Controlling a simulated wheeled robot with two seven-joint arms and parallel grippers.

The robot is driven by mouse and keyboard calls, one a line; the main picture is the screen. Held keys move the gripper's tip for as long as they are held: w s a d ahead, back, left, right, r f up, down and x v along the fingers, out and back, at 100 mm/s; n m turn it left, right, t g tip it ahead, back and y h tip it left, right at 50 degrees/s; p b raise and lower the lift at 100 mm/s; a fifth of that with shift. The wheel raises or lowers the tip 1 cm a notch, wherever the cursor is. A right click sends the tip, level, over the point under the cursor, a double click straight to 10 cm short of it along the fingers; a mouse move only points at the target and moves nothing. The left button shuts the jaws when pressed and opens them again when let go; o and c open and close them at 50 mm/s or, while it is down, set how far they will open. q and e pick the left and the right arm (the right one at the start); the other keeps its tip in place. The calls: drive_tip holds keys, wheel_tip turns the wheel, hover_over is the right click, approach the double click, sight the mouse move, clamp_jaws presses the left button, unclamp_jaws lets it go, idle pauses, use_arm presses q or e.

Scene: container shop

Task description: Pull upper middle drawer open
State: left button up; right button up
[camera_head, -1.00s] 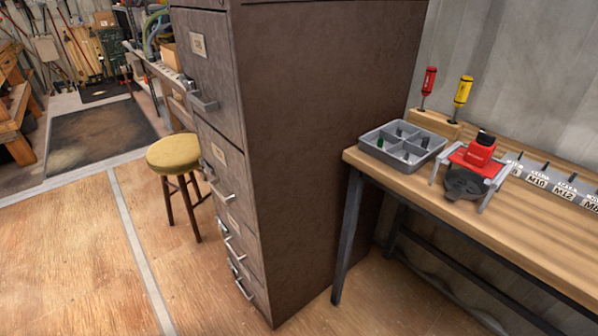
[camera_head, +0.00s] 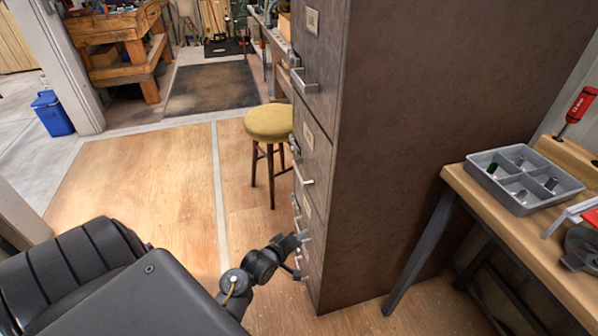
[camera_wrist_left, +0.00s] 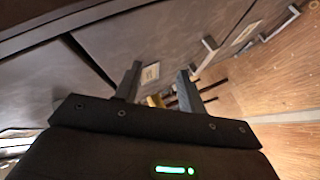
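The tall brown-grey filing cabinet (camera_head: 440,120) stands right of centre in the head view, its drawer fronts facing left. The upper middle drawer (camera_head: 311,145), second from the top, looks shut, with a metal bar handle (camera_head: 304,181). My left gripper (camera_head: 297,256) is low beside the lower drawer fronts, below that handle in the picture. In the left wrist view its two fingers (camera_wrist_left: 160,82) stand apart with nothing seen between them, facing along the drawer fronts. A bar handle (camera_wrist_left: 208,44) shows beyond the fingers. I cannot tell whether the gripper touches the cabinet. My right gripper is not in view.
A stool (camera_head: 268,123) with a yellow seat stands left of the cabinet. A workbench (camera_head: 500,215) with a grey divided tray (camera_head: 490,187) is at the right. A blue bin (camera_head: 52,113) stands farther left.

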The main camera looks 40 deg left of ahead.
sight(298, 174)
use_arm(q)
drive_tip(key=a+r+n+t+y, duration=0.1)
drive_tip(key=a+r+n+t, duration=0.2)
drive_tip(key=r, duration=0.5)
drive_tip(key=a+r+n+t+y, duration=0.1)
drive_tip(key=a+r+n, duration=0.3)
drive_tip(key=r, duration=0.4)
drive_tip(key=w, duration=0.3)
drive_tip(key=w+a, duration=0.1)
drive_tip(key=w, duration=0.6)
drive_tip(key=shift+a+f, duration=0.25)
drive_tip(key=shift+a, duration=0.05)
drive_tip(key=shift+w, duration=0.5)
drive_tip(key=shift+a, duration=0.1)
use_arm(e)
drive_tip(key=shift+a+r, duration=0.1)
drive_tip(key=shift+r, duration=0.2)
use_arm(q)
clamp_jaws()
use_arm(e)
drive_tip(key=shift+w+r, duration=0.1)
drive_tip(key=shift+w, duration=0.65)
